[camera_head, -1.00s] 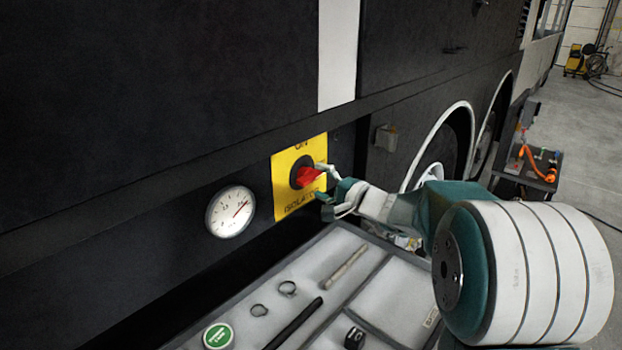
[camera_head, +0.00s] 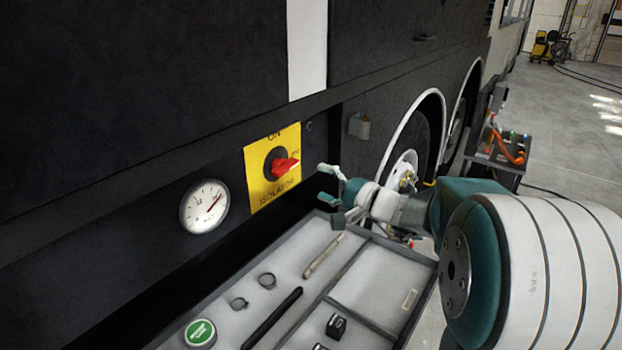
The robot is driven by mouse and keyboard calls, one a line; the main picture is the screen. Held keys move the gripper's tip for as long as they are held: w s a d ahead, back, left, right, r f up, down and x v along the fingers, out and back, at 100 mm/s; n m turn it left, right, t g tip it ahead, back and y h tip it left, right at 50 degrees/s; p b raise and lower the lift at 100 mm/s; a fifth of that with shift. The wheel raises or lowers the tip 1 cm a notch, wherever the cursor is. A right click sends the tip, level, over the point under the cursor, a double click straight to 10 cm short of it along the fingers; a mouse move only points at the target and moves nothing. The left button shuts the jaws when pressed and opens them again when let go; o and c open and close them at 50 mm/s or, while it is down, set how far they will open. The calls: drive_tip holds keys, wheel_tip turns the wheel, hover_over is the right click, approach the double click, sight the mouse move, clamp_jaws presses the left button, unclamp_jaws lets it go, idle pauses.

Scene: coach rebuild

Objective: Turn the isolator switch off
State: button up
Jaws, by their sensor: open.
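The isolator switch is a red handle (camera_head: 285,166) on a black round base, mounted on a yellow plate (camera_head: 256,185) on the coach's dark side. The plate reads "ON" at the top and "ISOLATOR" at the bottom, with a partly hidden word at the right. The handle points to the right, towards that word. My gripper (camera_head: 326,184) is open and empty, to the right of the switch and slightly below it. A gap shows between its fingertips and the red handle.
A round white gauge (camera_head: 205,206) sits left of the plate. Below is a grey divided tray (camera_head: 408,283) holding a rod, a black bar, rings and a green-topped round item (camera_head: 200,333). A small box (camera_head: 359,126) juts from the coach. A cart (camera_head: 507,158) stands at the right.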

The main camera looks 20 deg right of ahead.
sight(290, 170)
drive_tip(key=x, duration=1)
drive_tip(key=shift+w+a, duration=0.2)
drive_tip(key=shift+w, duration=0.1)
drive_tip(key=c, duration=1.1)
